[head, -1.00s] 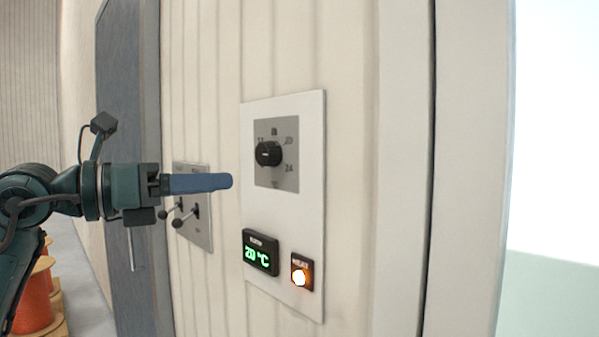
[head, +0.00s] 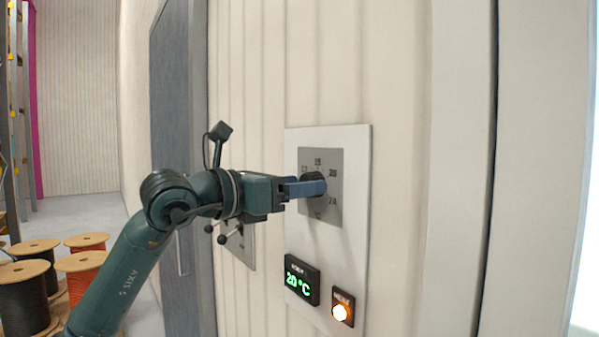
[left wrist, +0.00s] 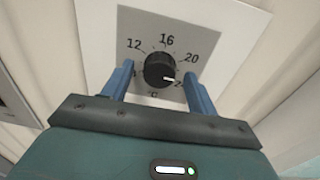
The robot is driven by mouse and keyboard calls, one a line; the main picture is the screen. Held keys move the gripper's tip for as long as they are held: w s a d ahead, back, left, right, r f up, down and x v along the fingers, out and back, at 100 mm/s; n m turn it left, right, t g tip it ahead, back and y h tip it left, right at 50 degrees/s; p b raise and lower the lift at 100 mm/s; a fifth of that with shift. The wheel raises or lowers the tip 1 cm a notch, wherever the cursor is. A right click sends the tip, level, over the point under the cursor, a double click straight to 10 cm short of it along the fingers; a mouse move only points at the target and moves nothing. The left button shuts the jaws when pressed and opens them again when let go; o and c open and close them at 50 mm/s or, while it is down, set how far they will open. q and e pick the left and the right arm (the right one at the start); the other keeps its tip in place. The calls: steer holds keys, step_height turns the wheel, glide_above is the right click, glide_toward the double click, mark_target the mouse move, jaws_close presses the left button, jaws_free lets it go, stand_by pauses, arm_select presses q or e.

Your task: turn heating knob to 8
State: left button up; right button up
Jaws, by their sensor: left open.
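The heating knob (head: 317,178) is a round black knob on a grey dial plate (head: 333,208) on the white wall panel. In the left wrist view the knob (left wrist: 158,66) has a white mark pointing right, near the partly hidden 24. The numbers 12, 16 and 20 are readable there; the left finger covers the area where the 8 lies. My left gripper (head: 316,187) is at the knob, open, with its blue fingers on either side of it in the left wrist view (left wrist: 158,72). Contact with the knob cannot be told. My right gripper is out of view.
Below the dial, a display (head: 301,280) reads 20 °C in green and a lamp (head: 341,310) glows. A lever switch plate (head: 243,244) sits left of the panel, partly behind my arm. Cable reels (head: 24,298) stand on the floor at lower left.

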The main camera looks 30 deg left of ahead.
arm_select(q)
steer(key=shift+w+d, duration=0.15)
steer(key=shift+w, duration=0.3)
steer(key=c, duration=1)
